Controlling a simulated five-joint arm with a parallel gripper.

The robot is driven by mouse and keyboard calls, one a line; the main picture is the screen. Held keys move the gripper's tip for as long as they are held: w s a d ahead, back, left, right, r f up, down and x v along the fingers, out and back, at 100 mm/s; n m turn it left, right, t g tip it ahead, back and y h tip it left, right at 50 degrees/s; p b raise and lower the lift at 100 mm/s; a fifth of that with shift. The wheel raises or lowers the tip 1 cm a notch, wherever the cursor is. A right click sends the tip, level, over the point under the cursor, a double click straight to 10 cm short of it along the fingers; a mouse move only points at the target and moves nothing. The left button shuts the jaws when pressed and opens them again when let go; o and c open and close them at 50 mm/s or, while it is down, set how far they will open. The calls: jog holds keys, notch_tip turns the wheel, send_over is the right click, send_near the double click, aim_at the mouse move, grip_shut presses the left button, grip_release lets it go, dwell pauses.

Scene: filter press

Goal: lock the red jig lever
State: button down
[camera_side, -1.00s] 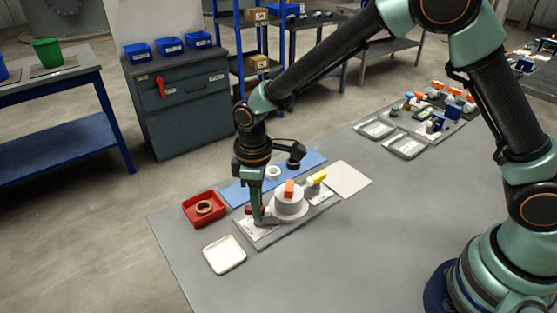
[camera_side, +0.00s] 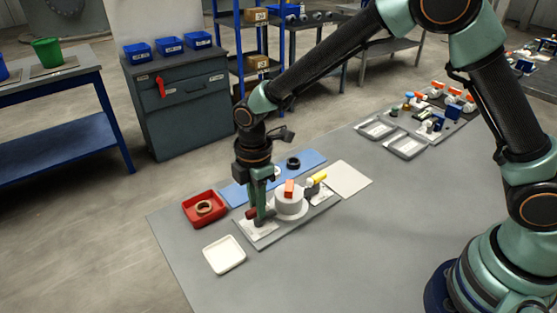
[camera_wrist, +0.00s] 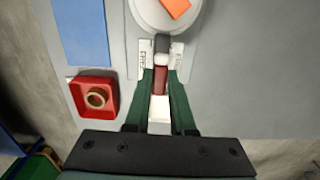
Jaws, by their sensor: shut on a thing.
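The red jig lever (camera_wrist: 162,80) lies between the two green fingers of my gripper (camera_wrist: 161,76) in the wrist view. My gripper is shut on it. The lever's dark collar and pale pivot end point toward the round grey housing (camera_wrist: 158,12), which has an orange block (camera_wrist: 176,8) on top. In the side view the lever's red end (camera_side: 250,213) shows just left of my gripper (camera_side: 260,218), low over the fixture plate. Most of the lever is hidden there by the fingers. Small white labels (camera_wrist: 177,56) flank the lever; their lettering is hard to read.
A red tray (camera_side: 197,218) with a tan ring (camera_side: 204,207) is left of the fixture. A white tray (camera_side: 225,254) sits in front. A blue mat (camera_side: 236,195) lies behind, with a black ring (camera_side: 293,163). A yellow-handled part (camera_side: 319,178) stands right of the housing.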

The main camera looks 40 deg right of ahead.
dwell(0.3)
jog(key=c, duration=0.8)
grip_release()
jog(key=shift+o, duration=0.2)
jog(key=shift+r, duration=0.1)
notch_tip(320, 180, up, 12)
